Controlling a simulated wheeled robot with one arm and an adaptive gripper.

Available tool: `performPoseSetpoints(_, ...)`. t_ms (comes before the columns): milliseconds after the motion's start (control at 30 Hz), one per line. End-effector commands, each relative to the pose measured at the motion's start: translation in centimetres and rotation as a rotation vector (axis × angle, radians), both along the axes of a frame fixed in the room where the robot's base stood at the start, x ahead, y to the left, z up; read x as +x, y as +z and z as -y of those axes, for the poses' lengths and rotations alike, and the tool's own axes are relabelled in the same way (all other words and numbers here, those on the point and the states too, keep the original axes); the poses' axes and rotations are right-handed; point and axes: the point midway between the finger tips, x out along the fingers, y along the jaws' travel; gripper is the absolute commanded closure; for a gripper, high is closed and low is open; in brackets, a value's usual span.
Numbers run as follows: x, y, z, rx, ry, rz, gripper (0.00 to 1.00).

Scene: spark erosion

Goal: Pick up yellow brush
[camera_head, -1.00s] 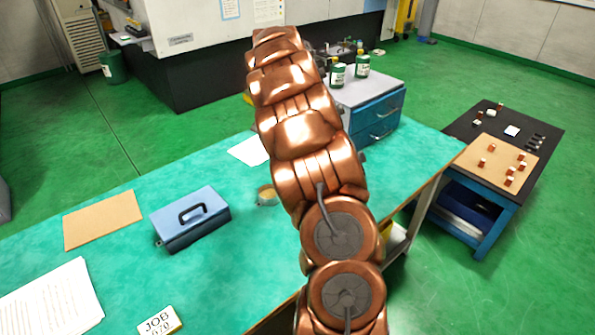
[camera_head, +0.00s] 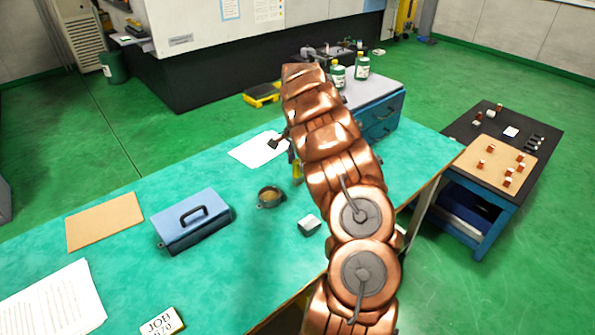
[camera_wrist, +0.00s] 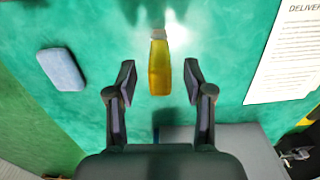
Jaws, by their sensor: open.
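The yellow brush (camera_wrist: 159,70) is on the green table top in the wrist view, its yellow body lengthwise and a pale end at the top. It lies between the two fingers of my gripper (camera_wrist: 159,84), which are spread with a gap on each side of it. Whether the fingers are at its height, I cannot tell. In the head view, a small part of the yellow brush (camera_head: 297,170) shows beside my arm, below my gripper (camera_head: 284,146). My arm hides the rest of it.
A grey-blue block (camera_wrist: 62,69) lies left of the brush in the wrist view; a printed sheet (camera_wrist: 285,60) is at right. In the head view, a small round pot (camera_head: 270,197), a blue toolbox (camera_head: 192,218) and a brown board (camera_head: 105,221) stand left. A drawer cabinet (camera_head: 380,112) adjoins behind.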

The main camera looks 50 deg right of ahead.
Motion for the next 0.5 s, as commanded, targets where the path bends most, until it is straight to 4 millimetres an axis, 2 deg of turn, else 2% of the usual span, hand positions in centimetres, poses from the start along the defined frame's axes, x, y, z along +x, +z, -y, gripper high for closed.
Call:
performPoseSetpoints(233, -0.1, -2.6, 0.0, 0.005, 0.001, -0.005, 0.48)
performPoseSetpoints(500, 0.0, -3.4, 0.0, 0.002, 0.0, -0.001, 0.48)
